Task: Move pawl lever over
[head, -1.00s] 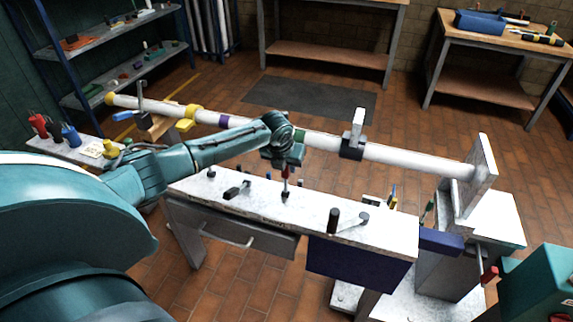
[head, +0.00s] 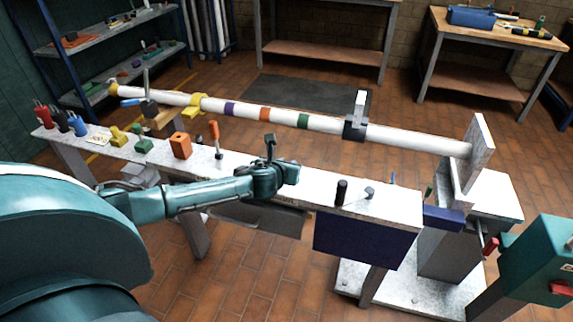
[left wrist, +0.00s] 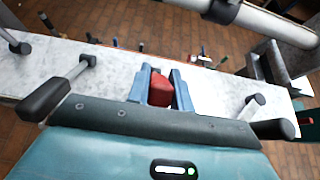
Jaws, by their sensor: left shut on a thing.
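My left gripper (head: 288,178) is low over the pale bench top (head: 318,186). In the left wrist view its two blue fingers (left wrist: 160,88) are shut on a red handle (left wrist: 160,92), which appears to be the pawl lever's grip. The lever's lower part is hidden, and in the head view my gripper covers the handle. A black-handled lever (left wrist: 45,98) with a grey arm lies left of the fingers, apart from them. My right gripper is not in view.
A black upright post (head: 341,191) and a grey knob (head: 369,193) stand right of my gripper. A long white pipe (head: 410,141) with coloured bands runs behind the bench. An orange block (head: 181,146) and a red-handled tool (head: 214,133) stand to the left.

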